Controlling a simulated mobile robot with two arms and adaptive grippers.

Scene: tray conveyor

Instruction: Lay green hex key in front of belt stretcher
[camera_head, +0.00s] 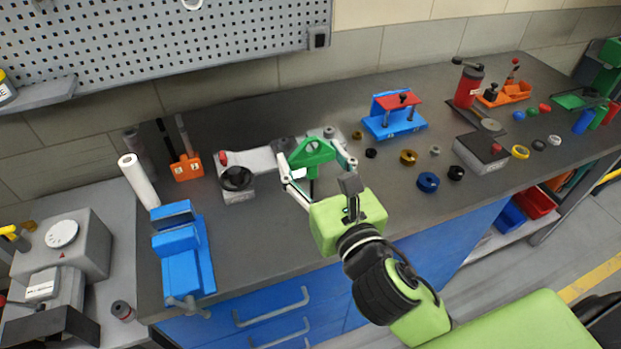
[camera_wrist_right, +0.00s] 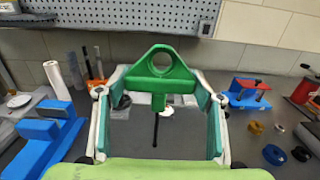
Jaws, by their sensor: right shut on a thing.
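My right gripper (camera_head: 316,162) is above the middle of the grey bench, its fingers shut on the green hex key (camera_head: 311,151). The key has a triangular green handle with a round hole and a thin black shaft. In the right wrist view the key (camera_wrist_right: 161,74) shows between the fingers, handle up and shaft pointing down. A grey device with a black handwheel and red knob (camera_head: 238,180) lies left of the gripper; it may be the belt stretcher, but I cannot tell for certain. Its right end is partly behind the gripper. My left gripper is out of view.
A blue vise (camera_head: 182,262) stands at the bench's left end, near an orange tool holder (camera_head: 187,167). A blue fixture with a red plate (camera_head: 395,115) and several rings and knobs are to the right. Bare bench (camera_head: 250,243) lies in front of the handwheel device.

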